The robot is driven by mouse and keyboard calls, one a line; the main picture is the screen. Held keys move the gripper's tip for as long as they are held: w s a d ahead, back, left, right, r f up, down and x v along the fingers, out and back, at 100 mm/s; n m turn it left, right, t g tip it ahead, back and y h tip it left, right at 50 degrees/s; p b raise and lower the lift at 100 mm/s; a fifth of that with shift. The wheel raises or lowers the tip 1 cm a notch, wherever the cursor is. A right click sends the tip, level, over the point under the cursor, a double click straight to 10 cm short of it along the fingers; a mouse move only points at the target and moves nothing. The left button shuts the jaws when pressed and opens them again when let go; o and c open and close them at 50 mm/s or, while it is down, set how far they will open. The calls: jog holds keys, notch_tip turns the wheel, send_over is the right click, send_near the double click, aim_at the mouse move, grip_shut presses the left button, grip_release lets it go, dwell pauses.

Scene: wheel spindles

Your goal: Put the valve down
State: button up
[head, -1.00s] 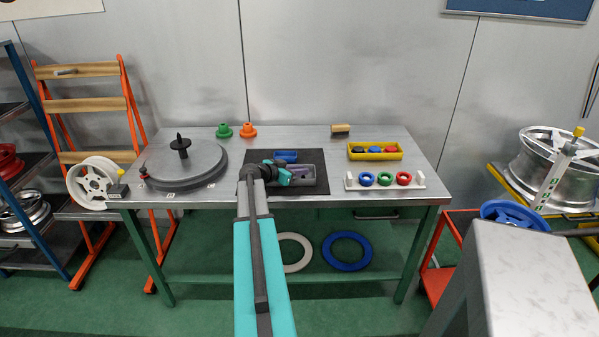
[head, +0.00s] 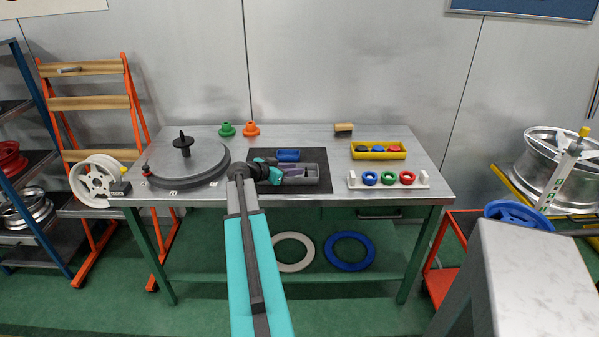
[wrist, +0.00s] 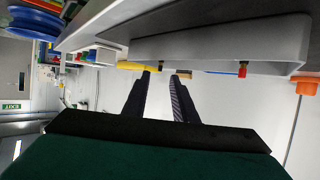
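My gripper (head: 284,172) is at the left side of the grey tray (head: 318,173), low over the black mat (head: 322,155). In the wrist view its two dark fingers (wrist: 164,75) stand apart, with nothing visible between them. The grey tray also shows in the wrist view (wrist: 220,42), close ahead of the fingers. Purple bits show inside the tray in the head view, partly covered by the gripper. No valve can be made out for certain.
A yellow bin (head: 392,155) and a white rack with coloured rings (head: 424,181) stand to the right. A round turntable (head: 205,165) with a black spindle is at left. Green (head: 227,130) and orange (head: 251,129) cones stand behind.

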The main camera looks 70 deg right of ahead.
jog(key=b+v, duration=0.1)
jog(key=v, duration=0.5)
jog(key=shift+a, duration=0.15)
jog(key=shift+r, duration=0.1)
dwell(0.7)
